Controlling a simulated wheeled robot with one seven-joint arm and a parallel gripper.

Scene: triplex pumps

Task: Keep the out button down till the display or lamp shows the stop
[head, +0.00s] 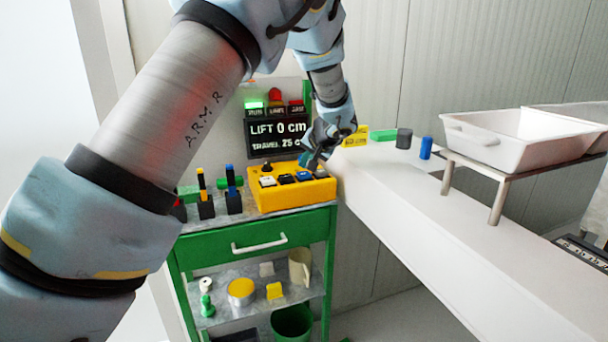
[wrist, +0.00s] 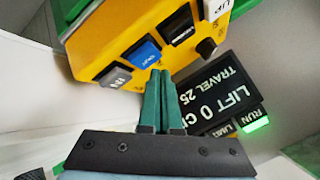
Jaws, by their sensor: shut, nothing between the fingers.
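The yellow control box (head: 300,195) stands on the green cart, with a row of white, black, blue and grey buttons. In the wrist view the blue button (wrist: 142,51) seems to be labelled OUT; the grey button (wrist: 115,75) is beside it. My gripper (wrist: 160,73) is shut and empty, its teal fingertips over the box's edge near the blue button; I cannot tell whether they touch it. In the head view my gripper (head: 313,166) hangs over the box's right part. The display (head: 277,135) reads LIFT 0 cm, TRAVEL 25. The RUN lamp (head: 254,104) glows green; the LIMIT lamp (head: 276,107) looks dull.
Black holders (head: 206,208) with yellow and blue handles stand left of the box. A white bench (head: 430,200) runs along the right, with small coloured blocks and a white tub (head: 490,140) on a stand. A black knob (wrist: 206,46) sits on the box.

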